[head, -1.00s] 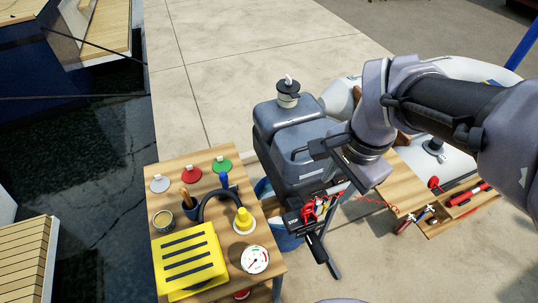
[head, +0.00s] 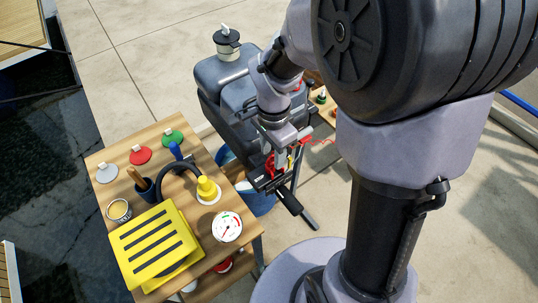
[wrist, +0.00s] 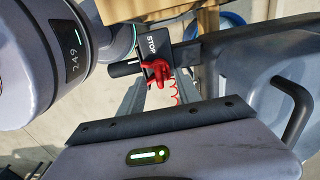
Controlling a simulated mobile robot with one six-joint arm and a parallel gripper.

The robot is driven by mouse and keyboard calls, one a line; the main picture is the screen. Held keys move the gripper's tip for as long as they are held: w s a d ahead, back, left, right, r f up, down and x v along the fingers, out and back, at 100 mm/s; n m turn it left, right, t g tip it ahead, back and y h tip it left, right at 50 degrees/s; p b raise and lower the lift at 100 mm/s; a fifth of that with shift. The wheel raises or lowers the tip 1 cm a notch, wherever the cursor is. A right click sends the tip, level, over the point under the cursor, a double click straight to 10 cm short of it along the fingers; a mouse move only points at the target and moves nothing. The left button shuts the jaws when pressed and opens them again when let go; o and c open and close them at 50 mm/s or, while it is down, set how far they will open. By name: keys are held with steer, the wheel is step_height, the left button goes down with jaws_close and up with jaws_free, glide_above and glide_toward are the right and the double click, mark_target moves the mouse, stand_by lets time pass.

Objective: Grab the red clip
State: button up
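The red clip (wrist: 158,72) sits on a black block marked STOP (wrist: 160,45) in the wrist view. In the head view the red clip (head: 270,164) is small and partly hidden by my gripper, on the black block beside a dark handle (head: 290,202). A red coiled cord (wrist: 175,92) runs from near the clip. My gripper (head: 282,158) is over the block; in the wrist view its two grey fingers (wrist: 162,80) stand apart on either side of the clip. I see no clear contact, and the fingertips are hard to make out.
A grey tank-like body (head: 237,98) stands close behind my gripper.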

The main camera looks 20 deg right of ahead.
steer(key=shift+f, duration=0.85)
steer(key=shift+r, duration=0.2)
steer(key=shift+c, duration=0.2)
jaws_close()
steer(key=shift+r, duration=0.1)
